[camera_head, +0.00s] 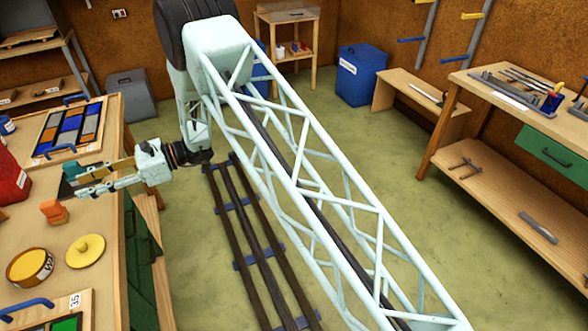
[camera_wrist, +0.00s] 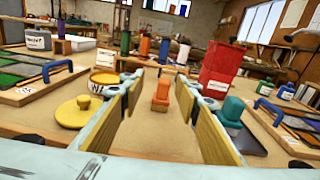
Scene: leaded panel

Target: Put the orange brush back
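The orange brush (camera_head: 54,211), a small orange block-like piece, stands on the left wooden bench (camera_head: 60,226). In the wrist view the brush (camera_wrist: 161,95) shows ahead, between the lines of the two fingers and apart from them. My gripper (camera_head: 84,182) is over the bench, held roughly level. In the wrist view my gripper (camera_wrist: 155,112) is open, with tan pads wide apart and nothing between them. A teal block-like piece (camera_wrist: 232,110) on a dark base is just right of the right finger. Its underside and the brush's bristles cannot be made out.
A yellow tin (camera_head: 30,266) and a round yellow lid (camera_head: 86,250) are on the bench near the brush. A red container (camera_wrist: 222,68) stands beyond the teal piece. Trays of coloured pieces (camera_head: 68,130) lie at both ends. A green-drawer workbench (camera_head: 548,152) stands across the floor.

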